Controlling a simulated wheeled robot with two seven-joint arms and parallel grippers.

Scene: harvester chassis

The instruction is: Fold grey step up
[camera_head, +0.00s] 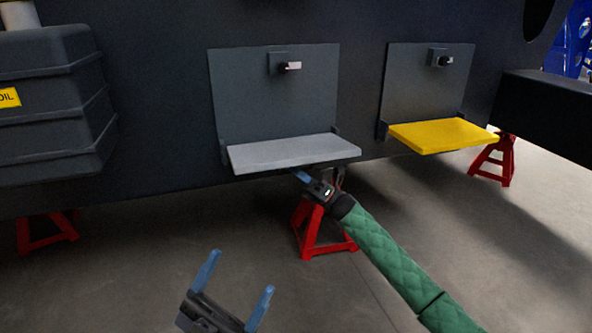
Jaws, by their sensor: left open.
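The grey step (290,153) is folded down and sticks out flat from its dark back plate (273,95) on the chassis side. A small latch with a light tip (291,66) sits near the top of that plate. My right gripper (312,177), on the green-sleeved arm, is just under the front edge of the grey step. One blue finger shows; the rest is partly hidden, and I cannot tell whether it touches the step. My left gripper (240,273) is open and empty at the bottom, below and in front of the step, clear of it.
A yellow step (442,136) is also folded down to the right, below its own latch (441,60). Red stands (313,232) are under the chassis. A dark ribbed tank (52,105) with a yellow label is at left. Open floor lies in front.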

